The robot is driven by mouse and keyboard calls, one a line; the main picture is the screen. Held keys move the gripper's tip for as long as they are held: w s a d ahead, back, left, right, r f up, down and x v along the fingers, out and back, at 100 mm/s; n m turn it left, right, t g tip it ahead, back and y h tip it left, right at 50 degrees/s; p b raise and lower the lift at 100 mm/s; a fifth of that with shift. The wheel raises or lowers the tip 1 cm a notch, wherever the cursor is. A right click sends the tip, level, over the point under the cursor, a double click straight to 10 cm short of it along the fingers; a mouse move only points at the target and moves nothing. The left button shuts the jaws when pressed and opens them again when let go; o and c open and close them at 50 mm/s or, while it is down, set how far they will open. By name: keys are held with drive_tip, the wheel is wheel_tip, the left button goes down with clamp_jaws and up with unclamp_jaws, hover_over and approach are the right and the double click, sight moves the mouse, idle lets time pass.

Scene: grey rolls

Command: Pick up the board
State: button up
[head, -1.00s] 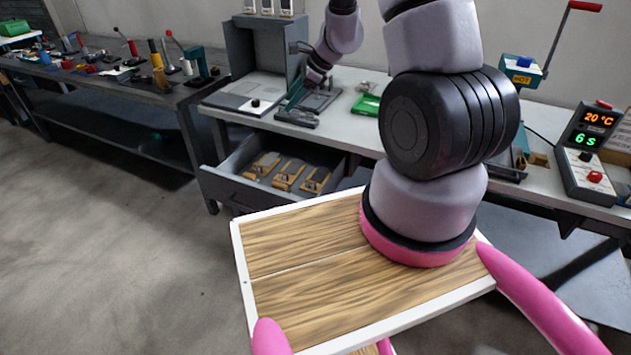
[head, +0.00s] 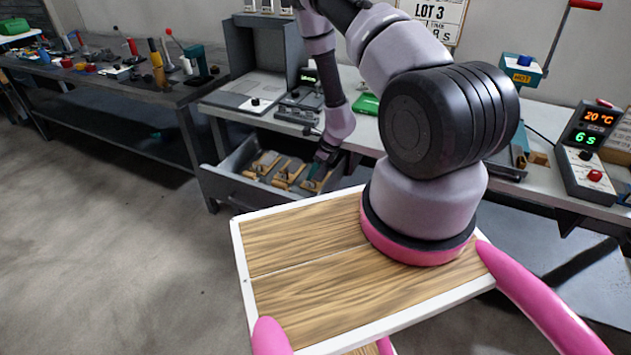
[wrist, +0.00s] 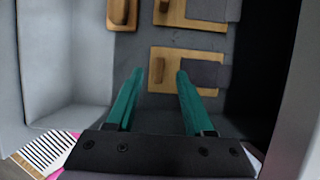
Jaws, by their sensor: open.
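Several wooden boards, each with a raised wooden grip and some with a grey pad, lie in the open drawer: a left one (head: 264,164), a middle one (head: 287,174) and a right one (head: 312,185). My gripper (head: 320,170) is low over the right part of the drawer. In the wrist view my gripper (wrist: 160,75) has its two teal fingers apart and empty. The nearest board (wrist: 172,52) is just beyond them, its grip (wrist: 157,70) showing between the fingertips. I cannot tell the height left between them. Two more boards show partly at the wrist view's top edge.
The drawer (head: 232,183) has grey walls close around my gripper; its wall (wrist: 62,60) fills the wrist view's left. The bench top (head: 350,135) is above. A wood-topped tray surface (head: 310,235) with a white rim is in front. A control box (head: 588,150) stands right.

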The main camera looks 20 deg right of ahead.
sight(316, 176)
drive_tip(key=x, duration=0.5)
drive_tip(key=shift+s+d+f, duration=0.2)
drive_tip(key=shift+s+f, duration=0.05)
clamp_jaws()
